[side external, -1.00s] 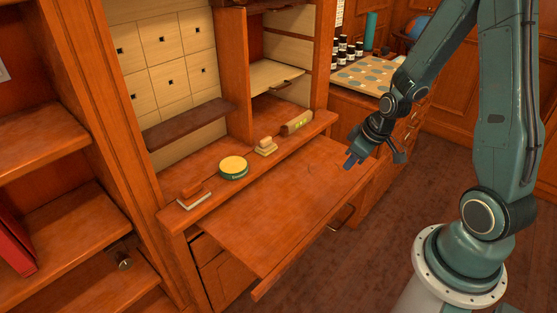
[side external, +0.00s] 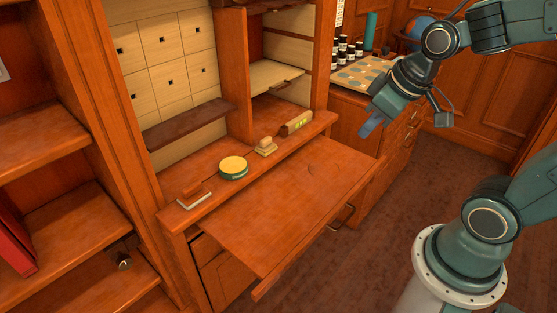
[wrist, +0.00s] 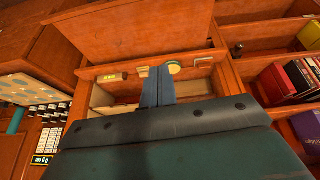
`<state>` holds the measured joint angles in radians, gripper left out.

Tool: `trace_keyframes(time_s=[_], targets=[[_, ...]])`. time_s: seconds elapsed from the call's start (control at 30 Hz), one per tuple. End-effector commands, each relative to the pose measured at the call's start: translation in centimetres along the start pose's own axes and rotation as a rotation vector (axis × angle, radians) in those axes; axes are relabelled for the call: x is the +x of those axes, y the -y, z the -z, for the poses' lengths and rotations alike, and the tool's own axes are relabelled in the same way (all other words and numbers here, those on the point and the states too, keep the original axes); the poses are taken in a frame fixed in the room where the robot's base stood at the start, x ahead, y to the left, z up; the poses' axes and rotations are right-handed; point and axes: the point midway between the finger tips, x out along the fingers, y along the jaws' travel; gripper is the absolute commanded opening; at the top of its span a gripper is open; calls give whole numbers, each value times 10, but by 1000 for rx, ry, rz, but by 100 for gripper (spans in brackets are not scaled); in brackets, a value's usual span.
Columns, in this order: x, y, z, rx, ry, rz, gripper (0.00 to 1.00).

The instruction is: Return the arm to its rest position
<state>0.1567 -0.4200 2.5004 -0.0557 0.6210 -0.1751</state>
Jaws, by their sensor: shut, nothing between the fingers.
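My gripper (side external: 371,124) is shut and empty in the side external view. It hangs in the air beyond the right end of the pull-out desk board (side external: 290,210), apart from it, near the drawer cabinet. My arm is bent, with its forearm reaching in from the upper right. In the wrist view my gripper (wrist: 158,86) shows as two blue fingers pressed together, with the desk behind them.
On the desk ledge stand a green and yellow tin (side external: 233,168), a stamp-like block (side external: 266,147), a long tan box (side external: 297,123) and a small brush-like item (side external: 194,196). Several dark bottles (side external: 346,48) stand behind a dotted board (side external: 362,75). The floor right of the desk is clear.

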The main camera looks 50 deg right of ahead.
Motion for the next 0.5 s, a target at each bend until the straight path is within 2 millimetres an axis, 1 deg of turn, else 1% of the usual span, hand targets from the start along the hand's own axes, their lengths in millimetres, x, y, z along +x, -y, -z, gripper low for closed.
trace_keyframes(time_s=[0.03, 0.2, 0.33, 0.5], targets=[[-10, 5, -2, 1, -13, 0, 0], [-39, 17, -17, 25, -33, 6, 0], [-56, 23, -28, 44, -44, 12, 0], [-69, 27, -39, 60, -51, 18, 0]])
